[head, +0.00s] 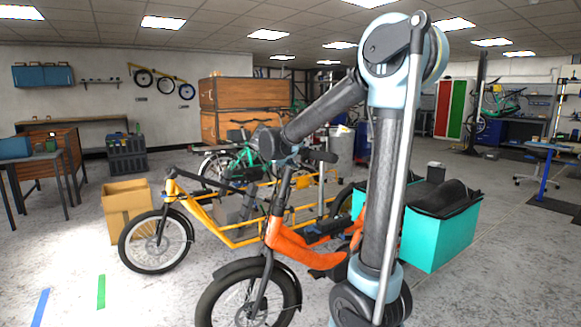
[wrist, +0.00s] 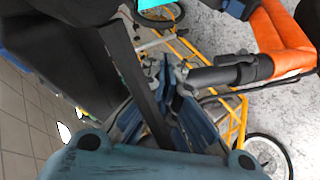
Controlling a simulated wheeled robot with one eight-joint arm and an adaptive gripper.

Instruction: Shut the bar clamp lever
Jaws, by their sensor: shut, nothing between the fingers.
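The orange cargo bike (head: 287,240) stands in front of me, with its dark stem and handlebar (head: 318,156) upright. My gripper (wrist: 168,76) is beside the bike's black stem tube (wrist: 212,76) in the wrist view, shut and empty. I cannot tell whether its tips touch the tube. A dark collar (wrist: 245,66) sits where the tube meets the orange frame (wrist: 282,42). A long dark bar (wrist: 135,75) crosses in front of the gripper. I cannot make out the bar clamp lever clearly in either view. In the head view the gripper is hard to separate from the handlebar area.
A yellow cargo bike (head: 196,213) stands just behind and left of the orange one. A teal box (head: 438,238) is on the orange bike's right side. A cardboard box (head: 125,205) is at the left. The floor at the front left is clear.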

